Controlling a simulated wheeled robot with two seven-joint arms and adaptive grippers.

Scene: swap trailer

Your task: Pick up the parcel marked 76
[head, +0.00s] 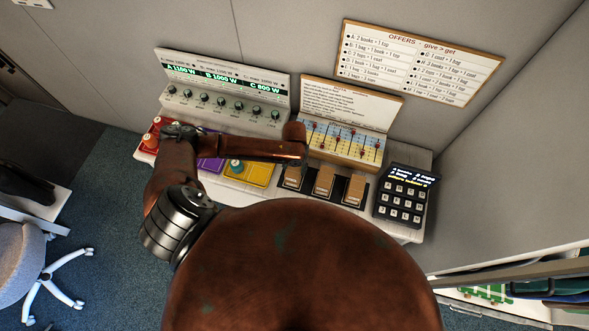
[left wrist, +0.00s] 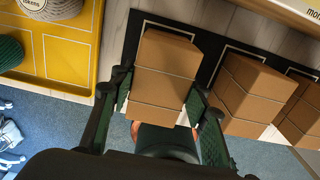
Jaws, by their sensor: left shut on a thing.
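In the left wrist view my left gripper (left wrist: 162,98) is shut on the leftmost of the brown cardboard parcels (left wrist: 165,62), one dark finger on each side. This parcel is at or just over its white-outlined place on the black mat (left wrist: 205,40); I cannot tell if it is raised. Two more parcels stand to its right, a middle one (left wrist: 248,95) and a right one (left wrist: 303,112). The middle one (head: 325,182) and right one (head: 355,190) also show in the head view. No number is readable on any parcel. My right gripper is not in view.
A yellow tray (left wrist: 88,65) lies left of the mat. In the head view a dark keypad (head: 403,195) stands right of the parcels. A slider panel (head: 343,140) and a knob panel (head: 222,98) stand behind. An offers board (head: 417,62) hangs on the wall.

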